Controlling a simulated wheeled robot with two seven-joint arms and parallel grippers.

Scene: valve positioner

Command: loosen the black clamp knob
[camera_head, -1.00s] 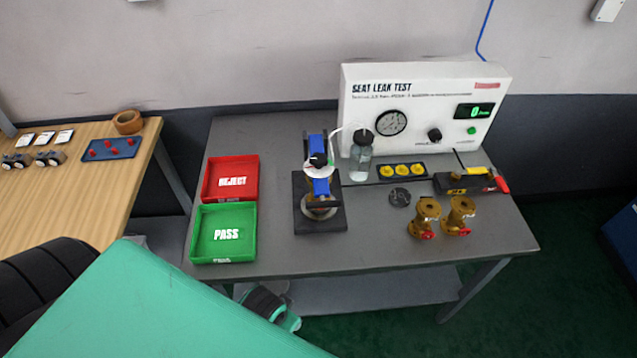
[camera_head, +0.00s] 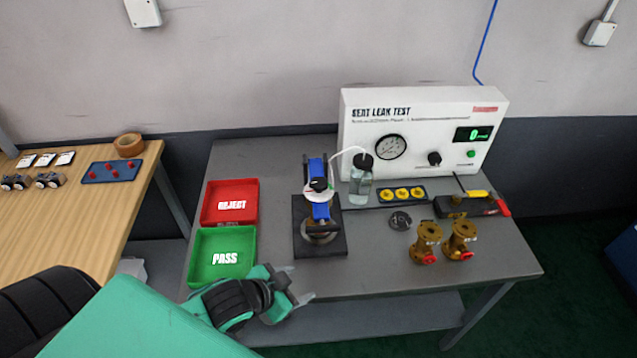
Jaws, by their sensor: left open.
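The black clamp knob (camera_head: 318,184) sits on top of the clamp fixture, above a white disc and between blue parts (camera_head: 320,211). The fixture stands on a black base plate (camera_head: 335,244) in the middle of the grey bench. A valve body under the clamp is partly hidden. My left gripper (camera_head: 302,282) is open and empty at the bench's front edge, in front of the fixture and below the knob in the picture, clear of both. My right gripper is out of view.
A red REJECT tray (camera_head: 207,214) and a green PASS tray (camera_head: 197,271) lie left of the fixture. A bottle (camera_head: 361,182) with a tube stands close behind right. Two brass valves (camera_head: 427,243) and the SEAT LEAK TEST box (camera_head: 410,130) are to the right.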

